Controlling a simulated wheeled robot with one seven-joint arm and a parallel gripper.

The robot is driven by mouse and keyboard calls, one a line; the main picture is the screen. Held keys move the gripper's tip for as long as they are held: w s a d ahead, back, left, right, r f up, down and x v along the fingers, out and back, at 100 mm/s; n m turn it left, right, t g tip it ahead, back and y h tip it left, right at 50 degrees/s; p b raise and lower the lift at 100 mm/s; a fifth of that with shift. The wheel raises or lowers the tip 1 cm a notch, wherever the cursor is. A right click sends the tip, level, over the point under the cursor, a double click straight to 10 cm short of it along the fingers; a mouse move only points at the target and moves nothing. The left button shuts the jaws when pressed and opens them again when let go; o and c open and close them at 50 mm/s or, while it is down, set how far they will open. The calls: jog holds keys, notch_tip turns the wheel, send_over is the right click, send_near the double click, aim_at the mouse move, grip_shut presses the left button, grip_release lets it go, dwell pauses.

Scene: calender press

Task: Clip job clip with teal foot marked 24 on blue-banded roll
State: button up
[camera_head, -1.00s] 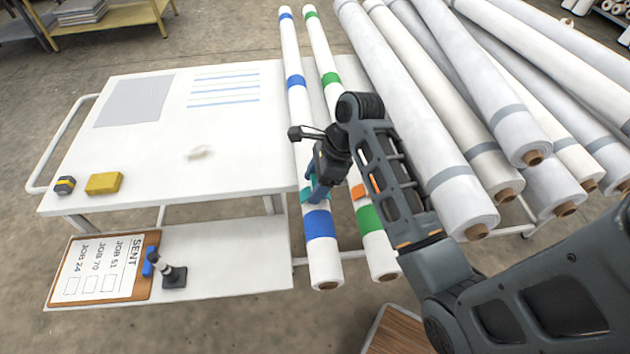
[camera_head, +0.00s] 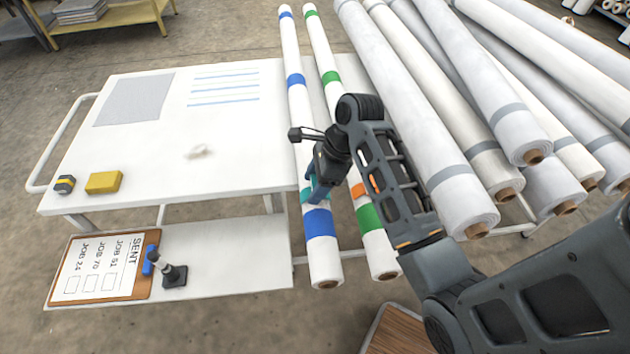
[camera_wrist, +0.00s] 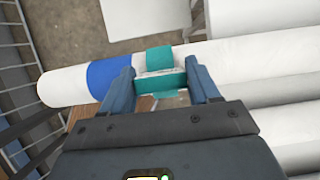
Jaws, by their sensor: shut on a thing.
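The blue-banded roll (camera_head: 326,263) is a long white tube with blue bands, left of a green-banded roll (camera_head: 380,252). My gripper (camera_head: 309,196) is over the blue-banded roll, just beyond its near blue band. In the wrist view my gripper (camera_wrist: 164,92) is shut on the teal job clip (camera_wrist: 160,83). A teal part of the clip lies across the white roll beside the blue band (camera_wrist: 110,77). The clip also shows in the head view as a little teal (camera_head: 303,184). The number 24 cannot be read on it. An orange clip (camera_head: 358,189) is on the green-banded roll.
Large white rolls (camera_head: 430,130) are stacked to the right of my arm. A white table (camera_head: 150,150) at left holds a yellow block (camera_head: 103,182) and a tape measure (camera_head: 65,184). The lower shelf (camera_head: 230,265) carries a clipboard (camera_head: 152,240) with a job list and a black stamp (camera_head: 173,272).

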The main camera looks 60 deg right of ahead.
jog(key=shift+f, duration=0.3)
dwell(0.5)
jog(key=o, duration=1.3)
jog(key=shift+r, duration=0.1)
jog(key=shift+r, duration=3.4)
